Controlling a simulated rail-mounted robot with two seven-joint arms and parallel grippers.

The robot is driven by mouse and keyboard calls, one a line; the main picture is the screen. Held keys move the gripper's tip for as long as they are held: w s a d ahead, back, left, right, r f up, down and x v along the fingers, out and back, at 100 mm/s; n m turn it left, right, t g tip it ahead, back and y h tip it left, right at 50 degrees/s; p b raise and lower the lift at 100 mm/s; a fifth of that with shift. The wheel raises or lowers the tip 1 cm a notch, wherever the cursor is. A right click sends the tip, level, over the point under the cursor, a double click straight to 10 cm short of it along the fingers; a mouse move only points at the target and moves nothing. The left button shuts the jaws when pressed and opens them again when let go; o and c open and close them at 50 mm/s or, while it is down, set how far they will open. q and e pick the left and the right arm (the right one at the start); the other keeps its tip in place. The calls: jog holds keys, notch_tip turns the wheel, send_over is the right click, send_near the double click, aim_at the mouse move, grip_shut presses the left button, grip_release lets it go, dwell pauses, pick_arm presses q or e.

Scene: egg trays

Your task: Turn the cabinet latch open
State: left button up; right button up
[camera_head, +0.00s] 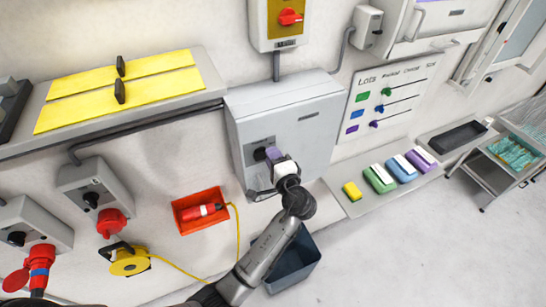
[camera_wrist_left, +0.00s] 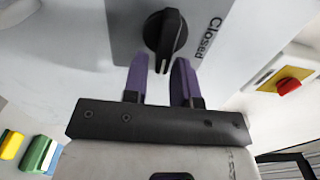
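The cabinet (camera_head: 300,115) is a grey box on the wall in the head view. Its latch is a black rotary knob (camera_wrist_left: 166,34) on a grey plate (camera_wrist_left: 125,25), beside the word "Closed" in the left wrist view. The knob also shows small in the head view (camera_head: 260,154). My left gripper (camera_wrist_left: 160,75) has purple fingers, which are apart with nothing between them. The fingertips are close to the knob's lower end; I cannot tell if they touch it. In the head view my left gripper (camera_head: 272,153) is at the cabinet's front. My right gripper is not in view.
A red-and-yellow switch (camera_head: 289,17) is above the cabinet. A red bin (camera_head: 180,224) with a red plug is at lower left, and a dark bin (camera_head: 311,247) stands below. A shelf (camera_head: 345,200) with coloured blocks is to the right.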

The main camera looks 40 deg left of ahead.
pick_arm(q)
jog(key=shift+o, duration=1)
jog(key=b+v, duration=0.3)
jog(key=v, duration=0.4)
jog(key=shift+s+d, duration=0.15)
jog(key=shift+d, duration=0.05)
